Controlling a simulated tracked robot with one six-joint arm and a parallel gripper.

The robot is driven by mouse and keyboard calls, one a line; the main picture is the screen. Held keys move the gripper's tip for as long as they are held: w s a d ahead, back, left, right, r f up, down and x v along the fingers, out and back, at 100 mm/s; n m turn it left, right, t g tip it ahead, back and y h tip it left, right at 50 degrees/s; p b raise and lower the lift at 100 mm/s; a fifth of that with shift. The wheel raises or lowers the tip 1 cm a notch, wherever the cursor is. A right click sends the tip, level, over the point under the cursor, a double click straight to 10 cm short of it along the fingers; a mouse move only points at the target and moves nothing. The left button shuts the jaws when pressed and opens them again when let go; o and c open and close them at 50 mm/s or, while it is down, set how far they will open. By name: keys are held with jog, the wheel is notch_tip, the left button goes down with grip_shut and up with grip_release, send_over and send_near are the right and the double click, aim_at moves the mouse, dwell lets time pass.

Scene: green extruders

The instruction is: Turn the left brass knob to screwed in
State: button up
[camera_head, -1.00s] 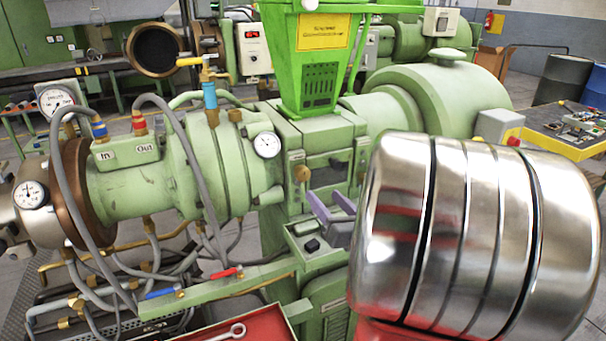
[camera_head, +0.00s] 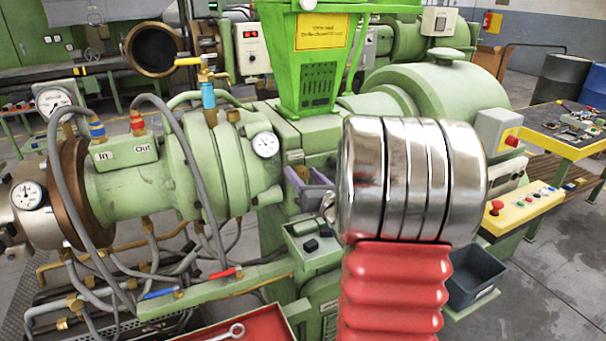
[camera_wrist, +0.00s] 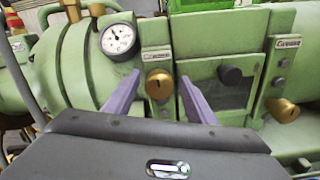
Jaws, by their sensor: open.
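My gripper (camera_wrist: 161,77) has two purple fingers, open and empty. In the wrist view the knob shows between the fingertips, one on each side, with visible gaps. I cannot tell how far the tips are from it in depth. In the head view my gripper (camera_head: 308,190) is in front of the extruder's middle block, partly hidden by my silver wrist.
A second brass knob (camera_wrist: 284,110) is to the right, beyond a dark panel with a black knob (camera_wrist: 230,75). The round gauge (camera_wrist: 118,39) is above left. In the head view a red tray (camera_head: 240,327) with a wrench lies below, and grey hoses hang at left.

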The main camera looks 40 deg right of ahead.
jog(key=shift+w+d, duration=0.1)
jog(key=shift+w, duration=0.3)
